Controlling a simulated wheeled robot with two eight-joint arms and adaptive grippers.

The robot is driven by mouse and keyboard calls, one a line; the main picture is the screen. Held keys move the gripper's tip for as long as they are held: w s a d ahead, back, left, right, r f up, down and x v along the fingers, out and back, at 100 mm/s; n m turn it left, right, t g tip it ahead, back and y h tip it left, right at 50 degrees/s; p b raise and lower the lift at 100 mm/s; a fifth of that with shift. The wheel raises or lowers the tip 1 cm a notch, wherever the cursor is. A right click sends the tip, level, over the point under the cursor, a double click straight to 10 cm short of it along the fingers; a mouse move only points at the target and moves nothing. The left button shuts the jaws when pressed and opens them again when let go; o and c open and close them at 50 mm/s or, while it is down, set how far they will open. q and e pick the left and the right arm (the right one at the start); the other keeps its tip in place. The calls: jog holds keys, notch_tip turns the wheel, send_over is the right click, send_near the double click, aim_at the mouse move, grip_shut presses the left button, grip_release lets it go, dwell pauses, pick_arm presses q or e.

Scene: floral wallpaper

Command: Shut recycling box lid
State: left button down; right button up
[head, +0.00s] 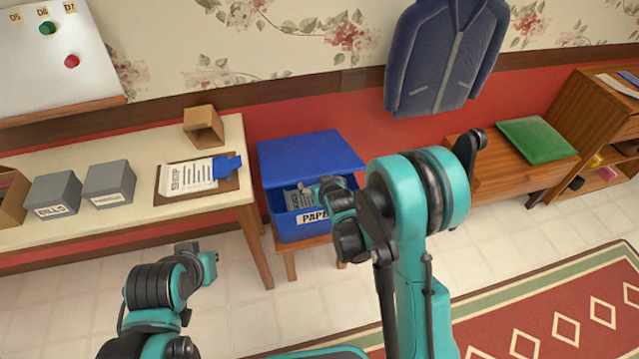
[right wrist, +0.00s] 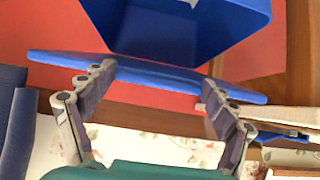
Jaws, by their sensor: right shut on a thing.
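The blue recycling box (head: 300,222) stands on a low wooden stool, with a paper label on its front. Its blue lid (head: 312,154) is raised and tilted above it, leaving a gap at the front where printed paper shows. My right gripper (head: 318,188) is at the front of the box by the lid's edge.
A table (head: 130,222) at left holds grey boxes (head: 108,182), a clipboard (head: 197,180) and a small cardboard box (head: 203,127). A jacket (head: 447,55) hangs on the wall. A bench with a green cushion (head: 537,140) stands at right. The floor in front is clear.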

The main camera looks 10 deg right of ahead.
jog(key=o, duration=1.5)
jog(key=shift+o, duration=0.2)
jog(key=shift+s+r, duration=0.1)
jog(key=v, duration=1.1)
jog(key=shift+s+r, duration=0.25)
jog(key=shift+s, duration=0.05)
jog(key=shift+d, duration=0.1)
